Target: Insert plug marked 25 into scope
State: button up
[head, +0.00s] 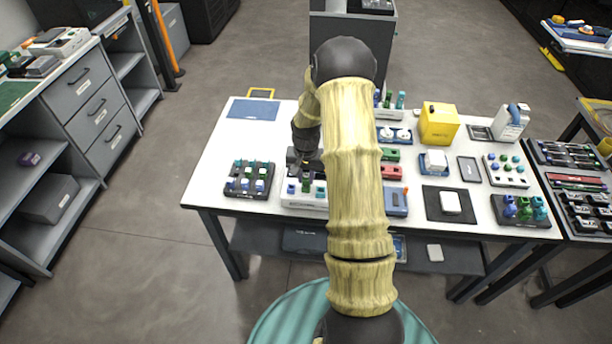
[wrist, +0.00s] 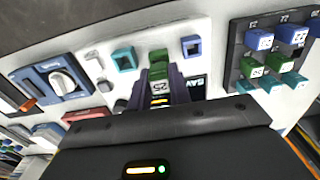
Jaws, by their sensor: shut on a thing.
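My gripper (wrist: 161,92) is shut on a green plug marked 25 (wrist: 159,86), held between the two dark fingers in the wrist view. Beyond the plug lies a white panel (wrist: 215,45) with teal and blue square parts and a small dark display. I cannot tell from its markings whether this is the scope, nor whether the plug touches it. In the head view my gripper (head: 304,160) is over the white unit (head: 303,203) on the table; my arm hides part of this area.
A black rack (head: 248,180) with several teal and blue plugs stands left of the white unit; its plugs also show in the wrist view (wrist: 262,40). Red and blue devices (head: 392,173), a yellow box (head: 438,124) and more racks lie to the right.

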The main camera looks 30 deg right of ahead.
jog(key=shift+f+b, duration=0.35)
jog(key=shift+f, duration=0.35)
dwell(0.5)
jog(key=o, duration=0.9)
jog(key=shift+o, duration=0.2)
jog(key=shift+r+p, duration=2.1)
jog(key=shift+r, duration=0.95)
